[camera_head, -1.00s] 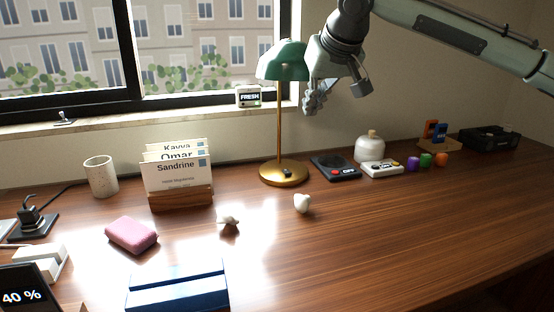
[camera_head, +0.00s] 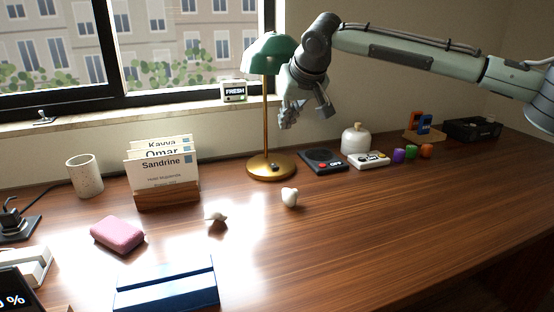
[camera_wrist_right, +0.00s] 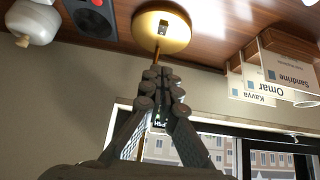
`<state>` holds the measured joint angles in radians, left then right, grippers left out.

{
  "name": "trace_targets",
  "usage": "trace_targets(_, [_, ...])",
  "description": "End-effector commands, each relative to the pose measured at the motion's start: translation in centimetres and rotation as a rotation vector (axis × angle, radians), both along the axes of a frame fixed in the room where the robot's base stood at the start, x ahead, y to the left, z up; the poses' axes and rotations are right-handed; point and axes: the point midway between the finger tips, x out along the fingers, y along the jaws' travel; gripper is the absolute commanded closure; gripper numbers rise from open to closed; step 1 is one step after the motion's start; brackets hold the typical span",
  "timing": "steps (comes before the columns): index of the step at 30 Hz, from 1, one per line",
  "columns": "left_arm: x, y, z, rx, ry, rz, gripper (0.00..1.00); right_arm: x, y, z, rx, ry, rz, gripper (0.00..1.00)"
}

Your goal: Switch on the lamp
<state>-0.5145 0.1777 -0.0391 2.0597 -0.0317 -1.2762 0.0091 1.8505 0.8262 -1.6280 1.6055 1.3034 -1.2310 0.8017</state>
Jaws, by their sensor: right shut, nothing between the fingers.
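The lamp (camera_head: 266,120) stands upright near the back of the desk, with a green shade, a brass stem and a round brass base (camera_head: 284,172). A small dark switch (camera_head: 274,166) sits on top of the base. In the right wrist view the lamp base (camera_wrist_right: 178,36) and its switch (camera_wrist_right: 163,27) show beyond the fingertips. My right gripper (camera_head: 287,122) is shut and empty, in the air just right of the stem, below the shade and above the base. It also shows in the wrist view (camera_wrist_right: 160,90). My left gripper is not in view.
Right of the base are a dark device (camera_head: 323,161) with a red button, a white lidded jar (camera_head: 355,139) and a white controller (camera_head: 370,160). A card holder (camera_head: 165,195) stands left. A small white figurine (camera_head: 290,197) is in front. The right front desk is clear.

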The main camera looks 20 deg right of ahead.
Motion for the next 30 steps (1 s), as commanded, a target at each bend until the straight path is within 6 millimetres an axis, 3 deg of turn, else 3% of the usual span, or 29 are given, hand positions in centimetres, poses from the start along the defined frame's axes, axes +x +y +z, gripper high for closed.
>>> trace_targets(16, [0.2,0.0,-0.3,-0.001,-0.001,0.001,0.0,7.3,0.3,-9.5,-0.004,0.001,0.0,1.0])
trace_targets(22, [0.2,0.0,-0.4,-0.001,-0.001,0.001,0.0,7.0,0.2,-12.3,-0.003,0.0,0.0,1.0])
trace_targets(30, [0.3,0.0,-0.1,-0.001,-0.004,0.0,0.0,6.8,0.2,-13.3,0.0,-0.001,0.0,1.0])
